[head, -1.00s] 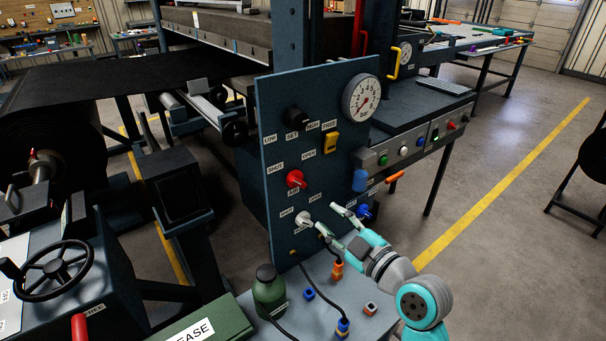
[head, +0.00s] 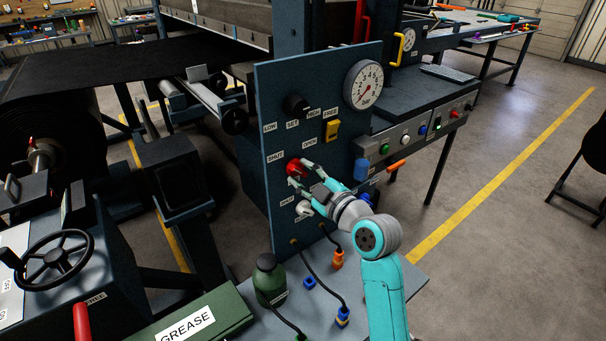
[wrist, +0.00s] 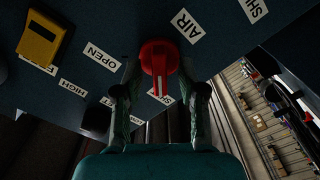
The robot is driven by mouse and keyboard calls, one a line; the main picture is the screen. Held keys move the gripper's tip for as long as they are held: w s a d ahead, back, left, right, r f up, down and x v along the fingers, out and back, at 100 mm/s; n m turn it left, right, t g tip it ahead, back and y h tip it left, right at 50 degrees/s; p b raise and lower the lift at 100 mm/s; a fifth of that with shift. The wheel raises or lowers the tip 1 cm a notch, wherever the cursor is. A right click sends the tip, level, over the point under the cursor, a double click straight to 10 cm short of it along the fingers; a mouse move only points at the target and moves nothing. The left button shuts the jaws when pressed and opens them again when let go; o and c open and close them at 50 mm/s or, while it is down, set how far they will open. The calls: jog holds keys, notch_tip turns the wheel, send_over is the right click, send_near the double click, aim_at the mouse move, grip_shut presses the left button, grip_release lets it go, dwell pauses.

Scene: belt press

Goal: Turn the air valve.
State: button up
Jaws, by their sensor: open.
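The air valve is a red knob (head: 295,167) on the blue upright panel (head: 325,95), between the SHUT and OPEN labels. In the wrist view the red knob (wrist: 159,60) shows with its raised grip bar pointing down the picture, and the AIR label is beside it. My gripper (head: 299,172) is at the knob in the head view. In the wrist view my gripper (wrist: 160,85) is open, with one finger on each side of the knob. I cannot tell whether the fingers touch it. Part of the knob is hidden by a finger in the head view.
A black knob (head: 296,107), a yellow switch (head: 332,130) and a gauge (head: 363,85) sit higher on the panel. A pale knob (head: 304,209) is just below my gripper. A green bottle (head: 268,280) and cables stand on the shelf below.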

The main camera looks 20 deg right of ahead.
jog(key=shift+w, duration=0.15)
jog(key=shift+c, duration=0.3)
grip_shut()
